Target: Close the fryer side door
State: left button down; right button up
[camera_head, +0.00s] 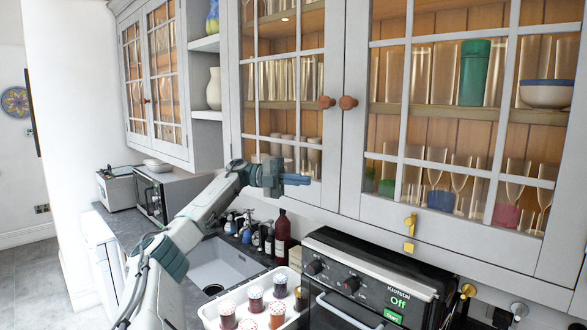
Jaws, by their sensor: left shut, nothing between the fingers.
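The large glazed cabinet has two grey doors with wooden knobs. The right glazed door (407,151), above the black appliance, looks shut or nearly so; I cannot tell whether a small gap remains. Its knob (348,103) sits beside the knob (326,102) of the left glazed door (333,60). The black appliance (375,278) has dials and a green "Off" display. My left gripper (304,180) is shut and empty, in front of the lower part of the left door, below and left of the knobs. I cannot tell whether it touches the door. My right gripper is out of view.
Glassware, a green tumbler (474,72) and a bowl (547,94) stand behind the glass. Below are a sink (222,268), bottles (282,238) and a white tray (213,306) with several jars. A microwave (176,190) stands farther left.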

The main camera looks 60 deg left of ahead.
pick_arm(q)
jog(key=shift+w+a+f, duration=0.1)
jog(key=shift+w+a, duration=0.1)
jog(key=shift+a, duration=0.5)
jog(key=shift+w+a+f, duration=0.1)
jog(key=shift+w+a, duration=0.1)
jog(key=shift+a, duration=0.55)
jog(key=shift+w+a+f, duration=0.1)
jog(key=shift+w+a, duration=0.1)
jog(key=shift+a, duration=0.5)
jog(key=shift+s, duration=0.1)
